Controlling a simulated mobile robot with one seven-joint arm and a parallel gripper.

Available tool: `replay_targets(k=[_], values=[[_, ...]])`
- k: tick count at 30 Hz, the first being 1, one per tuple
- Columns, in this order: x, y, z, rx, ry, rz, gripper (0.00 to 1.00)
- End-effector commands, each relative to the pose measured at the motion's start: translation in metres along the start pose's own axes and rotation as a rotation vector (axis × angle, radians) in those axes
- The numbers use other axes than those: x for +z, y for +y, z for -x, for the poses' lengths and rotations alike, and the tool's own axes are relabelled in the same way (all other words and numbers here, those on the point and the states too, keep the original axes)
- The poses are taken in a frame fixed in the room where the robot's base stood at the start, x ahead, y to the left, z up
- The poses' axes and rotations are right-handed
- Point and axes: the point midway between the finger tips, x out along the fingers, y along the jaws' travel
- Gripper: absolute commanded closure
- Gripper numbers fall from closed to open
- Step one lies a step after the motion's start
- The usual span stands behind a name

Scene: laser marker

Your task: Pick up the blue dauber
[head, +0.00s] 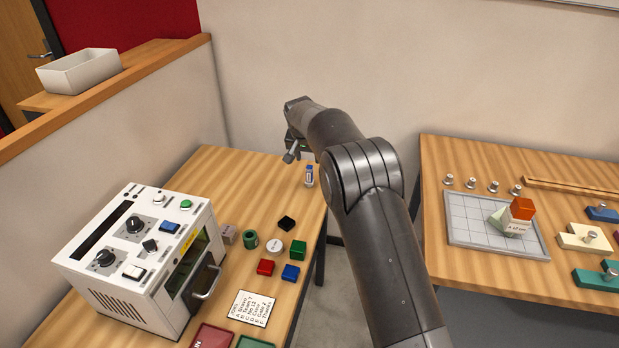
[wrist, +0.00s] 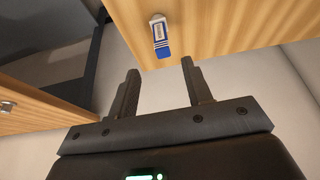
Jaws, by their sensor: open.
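The blue dauber (head: 309,177) is a small white-and-blue bottle near the far right edge of the left wooden table in the head view. In the wrist view the dauber (wrist: 160,37) shows a white label and a blue end, beyond the fingertips and roughly in line with the gap between them. My gripper (wrist: 160,68) is open and empty, with its two dark fingers apart. In the head view my gripper (head: 293,152) is above and just left of the dauber, and partly hidden by my arm.
A white laser machine (head: 133,262) stands at the left of the table. Several small blocks, among them a black block (head: 286,223) and a red block (head: 265,267), lie nearer than the dauber. The table's far part is clear. A second table (head: 455,292) stands at right.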

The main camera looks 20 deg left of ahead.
Motion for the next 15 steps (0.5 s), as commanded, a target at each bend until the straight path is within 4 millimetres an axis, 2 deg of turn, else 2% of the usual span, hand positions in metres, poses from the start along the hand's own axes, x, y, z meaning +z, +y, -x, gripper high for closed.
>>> replay_targets(k=[9, 15], values=[[0.001, -0.003, -0.045, 0.002, -0.001, 0.001, 0.55], [0.001, -0.003, -0.060, 0.001, 0.001, 0.001, 0.55]])
